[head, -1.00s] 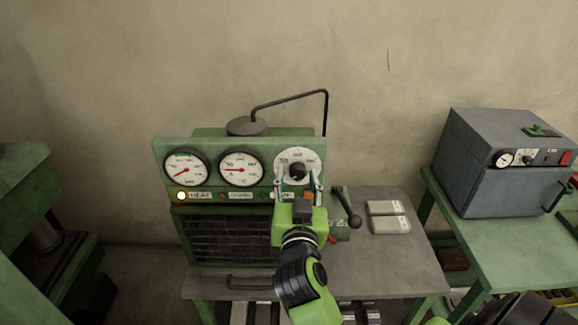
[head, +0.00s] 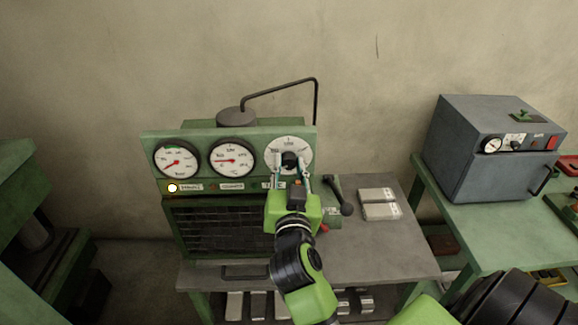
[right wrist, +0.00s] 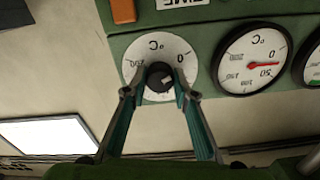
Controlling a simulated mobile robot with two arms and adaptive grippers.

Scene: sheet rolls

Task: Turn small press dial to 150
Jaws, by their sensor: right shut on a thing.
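The small press (head: 228,148) is a green unit on a grey-topped table. Its white dial (head: 276,148) is at the right end of the panel, with a black knob (head: 289,157) in the middle. My right gripper (head: 291,167) is shut on the knob, its fingers on either side of it. In the right wrist view, the dial (right wrist: 141,55) appears upside down, with °C and a 0 readable; the knob (right wrist: 159,77) sits between the fingertips (right wrist: 160,92). I cannot tell the knob's exact setting. My left gripper is not in view.
Two round gauges with red needles, the left one (head: 176,158) and the middle one (head: 232,158), sit beside the dial. A black lever (head: 338,195) and light blocks (head: 379,204) are to the right. A grey oven (head: 490,150) stands on another green table.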

